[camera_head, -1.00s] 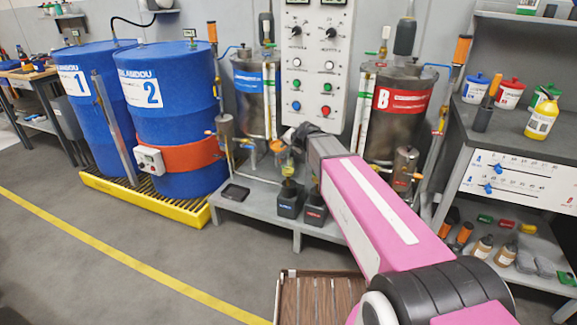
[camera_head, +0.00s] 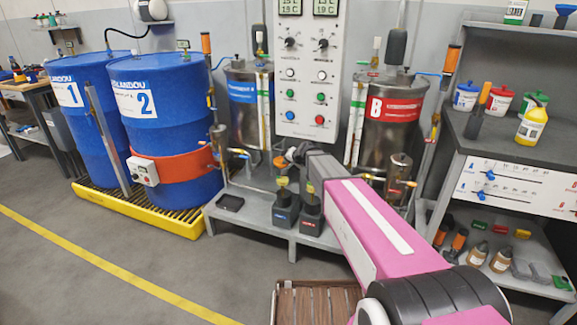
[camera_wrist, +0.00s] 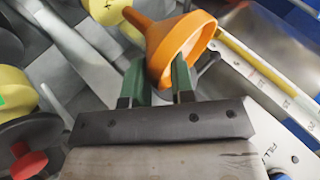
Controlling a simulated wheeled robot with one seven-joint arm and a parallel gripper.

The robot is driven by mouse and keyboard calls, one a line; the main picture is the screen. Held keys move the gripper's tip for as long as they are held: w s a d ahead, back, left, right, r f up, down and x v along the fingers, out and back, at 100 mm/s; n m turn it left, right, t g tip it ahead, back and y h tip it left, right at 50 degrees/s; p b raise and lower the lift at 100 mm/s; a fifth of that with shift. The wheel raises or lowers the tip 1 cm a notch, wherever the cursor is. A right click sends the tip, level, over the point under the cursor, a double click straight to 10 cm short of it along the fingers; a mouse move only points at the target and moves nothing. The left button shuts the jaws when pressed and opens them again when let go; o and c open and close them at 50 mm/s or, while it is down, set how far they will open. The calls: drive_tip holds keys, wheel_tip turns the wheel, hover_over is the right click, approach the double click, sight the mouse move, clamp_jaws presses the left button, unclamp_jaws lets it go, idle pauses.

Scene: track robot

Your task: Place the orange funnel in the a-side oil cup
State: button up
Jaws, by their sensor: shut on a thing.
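The orange funnel (camera_wrist: 178,45) is between the two green fingers of my gripper (camera_wrist: 158,78) in the wrist view. The fingers are shut on it, and its wide mouth faces up and right. In the head view, the funnel (camera_head: 281,162) is a small orange spot at the end of my arm, beside my dark gripper (camera_head: 296,153). A small metal cup (camera_head: 218,132) stands left of the blue-labelled tank (camera_head: 250,105); it looks like the a-side oil cup, but I see no label on it. The funnel is right of this cup and apart from it.
The control panel (camera_head: 307,75) stands behind my gripper. The red-labelled B tank (camera_head: 392,110) is to the right. Two dark pump units (camera_head: 285,212) with yellow tops are below my gripper on the grey platform (camera_head: 245,220). Blue drums (camera_head: 160,110) stand at left.

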drive_tip(key=shift+f, duration=0.45)
drive_tip(key=shift+f, duration=0.6)
drive_tip(key=o, duration=0.9)
drive_tip(key=shift+f, duration=0.1)
drive_tip(key=shift+c, duration=0.3)
